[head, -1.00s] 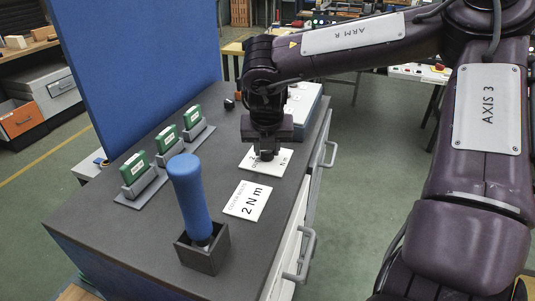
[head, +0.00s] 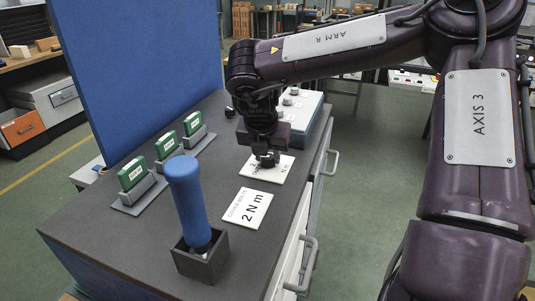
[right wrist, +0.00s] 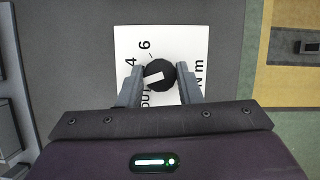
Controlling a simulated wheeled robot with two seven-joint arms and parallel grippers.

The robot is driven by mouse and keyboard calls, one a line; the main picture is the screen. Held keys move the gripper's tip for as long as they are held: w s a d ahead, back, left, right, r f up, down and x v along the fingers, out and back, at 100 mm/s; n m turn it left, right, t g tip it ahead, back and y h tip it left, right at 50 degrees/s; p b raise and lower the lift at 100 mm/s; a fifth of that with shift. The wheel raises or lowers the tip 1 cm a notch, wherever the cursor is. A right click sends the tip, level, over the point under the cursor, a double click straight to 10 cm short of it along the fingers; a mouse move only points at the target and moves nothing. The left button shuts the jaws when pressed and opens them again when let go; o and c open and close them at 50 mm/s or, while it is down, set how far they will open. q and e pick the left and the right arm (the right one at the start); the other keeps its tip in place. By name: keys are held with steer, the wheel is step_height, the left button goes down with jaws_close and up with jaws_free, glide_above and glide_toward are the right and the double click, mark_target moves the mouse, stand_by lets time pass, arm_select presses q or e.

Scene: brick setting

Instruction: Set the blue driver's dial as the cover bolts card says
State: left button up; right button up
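The blue driver (head: 187,200) stands upright, slightly tilted, in a dark square holder (head: 202,262) at the bench's near end. The white cover bolts card (head: 247,208) lies flat beside it and reads 2 N m. Beyond it lies another white card (head: 270,172) with a black dial (head: 268,161). My right gripper (head: 264,150) points down at this dial. In the right wrist view its fingers close on both sides of the dial (right wrist: 159,73), whose white mark points to the lower left. The numbers 4 and 6 show; other print is partly hidden. My left gripper is out of view.
Several green blocks in grey stands (head: 138,186) line the bench's left side, before a blue panel (head: 130,70). A pale box with dark knobs (head: 300,108) stands behind my right gripper. The bench top (head: 130,235) is bare at the near left.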

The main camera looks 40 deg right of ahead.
steer(key=o, duration=0.4)
steer(key=shift+o, duration=0.2)
steer(key=v, duration=0.8)
steer(key=shift+b, duration=0.4)
steer(key=shift+f, duration=0.1)
